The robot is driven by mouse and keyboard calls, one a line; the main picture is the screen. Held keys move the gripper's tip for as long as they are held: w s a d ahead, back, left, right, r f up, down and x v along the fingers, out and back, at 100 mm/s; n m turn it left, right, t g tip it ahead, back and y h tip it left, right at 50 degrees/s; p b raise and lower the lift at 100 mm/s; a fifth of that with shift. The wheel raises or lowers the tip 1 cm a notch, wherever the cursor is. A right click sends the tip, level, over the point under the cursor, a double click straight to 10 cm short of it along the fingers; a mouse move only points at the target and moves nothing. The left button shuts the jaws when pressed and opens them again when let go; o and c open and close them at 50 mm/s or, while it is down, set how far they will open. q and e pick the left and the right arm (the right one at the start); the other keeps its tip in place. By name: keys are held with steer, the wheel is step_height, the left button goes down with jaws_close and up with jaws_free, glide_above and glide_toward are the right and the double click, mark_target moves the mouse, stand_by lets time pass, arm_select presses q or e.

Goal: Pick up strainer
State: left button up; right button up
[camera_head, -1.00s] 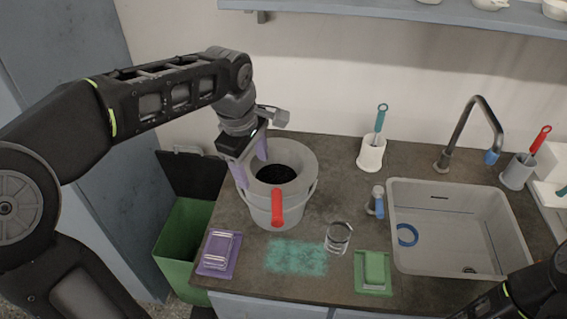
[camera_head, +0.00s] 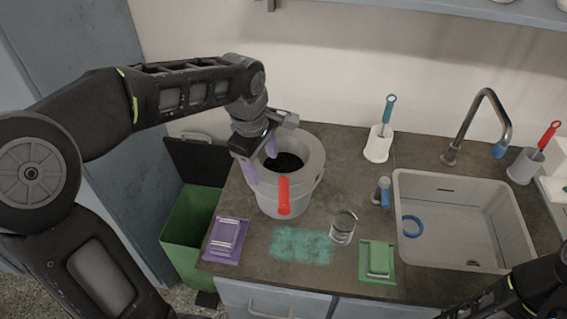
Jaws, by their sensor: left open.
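A red handle (camera_head: 284,195) slants down over the front rim of a pale grey bucket (camera_head: 290,204) on the counter. It appears to belong to the strainer, whose dark bowl or mesh (camera_head: 284,165) seems to sit in the bucket's round opening; I cannot tell the mesh from the dark inside. My left gripper (camera_head: 260,162) is open, with its purple fingertips at the bucket's left rim. One finger is on the outer left side and the other is over the opening. It is away from the red handle. My right arm enters at the lower right, its gripper out of view.
A purple tray (camera_head: 226,240), a teal powdery patch (camera_head: 302,245), a clear glass (camera_head: 342,227) and a green tray (camera_head: 377,262) lie along the counter front. A sink (camera_head: 410,262) with a faucet (camera_head: 478,108) is right. A green bin (camera_head: 186,236) stands left of the counter.

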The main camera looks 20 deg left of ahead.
mark_target(265, 173)
arm_select(q)
steer(key=f, duration=0.3)
steer(key=f+p, duration=0.1)
steer(key=shift+w+d+f, duration=0.1)
steer(key=shift+w+f, duration=0.1)
steer(key=shift+w, duration=0.2)
steer(key=shift+c, duration=0.5)
jaws_close()
stand_by(0.5)
